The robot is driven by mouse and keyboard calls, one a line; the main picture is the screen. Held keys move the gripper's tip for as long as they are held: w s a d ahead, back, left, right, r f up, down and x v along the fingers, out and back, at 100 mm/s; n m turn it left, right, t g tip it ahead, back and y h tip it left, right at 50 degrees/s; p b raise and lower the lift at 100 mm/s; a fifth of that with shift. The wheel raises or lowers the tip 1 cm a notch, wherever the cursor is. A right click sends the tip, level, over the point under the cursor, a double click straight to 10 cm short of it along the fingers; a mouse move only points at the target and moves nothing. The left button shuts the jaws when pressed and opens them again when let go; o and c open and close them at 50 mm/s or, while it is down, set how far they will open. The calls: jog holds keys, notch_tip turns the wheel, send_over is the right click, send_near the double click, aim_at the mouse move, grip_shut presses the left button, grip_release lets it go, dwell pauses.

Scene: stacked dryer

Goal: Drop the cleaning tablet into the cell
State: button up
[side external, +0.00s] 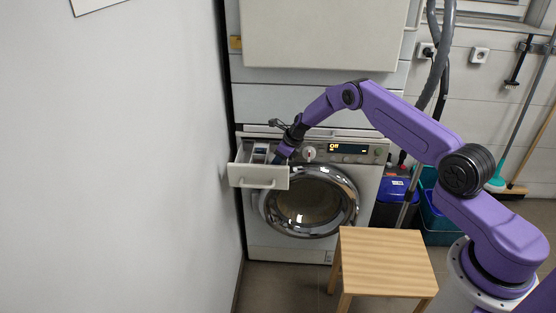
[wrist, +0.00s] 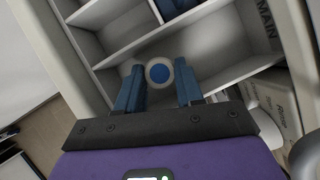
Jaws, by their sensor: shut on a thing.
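The cleaning tablet (wrist: 159,73) is round and white with a blue centre. It sits between the two blue fingertips of my gripper (wrist: 158,84) in the wrist view, and the gripper is shut on it. The open detergent drawer (side external: 262,182) is divided into cells by pale walls, and my gripper (side external: 281,157) is at its right side in the side view. In the wrist view the drawer cells (wrist: 230,50) lie behind the tablet. The tablet's height above the drawer floor is unclear, and it cannot be made out in the side view.
A blue item (wrist: 176,7) lies in a cell at the top of the wrist view. The washing machine (side external: 290,250) has a round closed door (side external: 308,200) below the drawer. A wall (side external: 120,160) stands close on the left. A wooden stool (side external: 388,258) is in front.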

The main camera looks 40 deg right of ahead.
jog(key=shift+f, duration=0.4)
jog(key=o, duration=0.8)
jog(key=shift+d, duration=0.1)
jog(key=shift+r, duration=0.1)
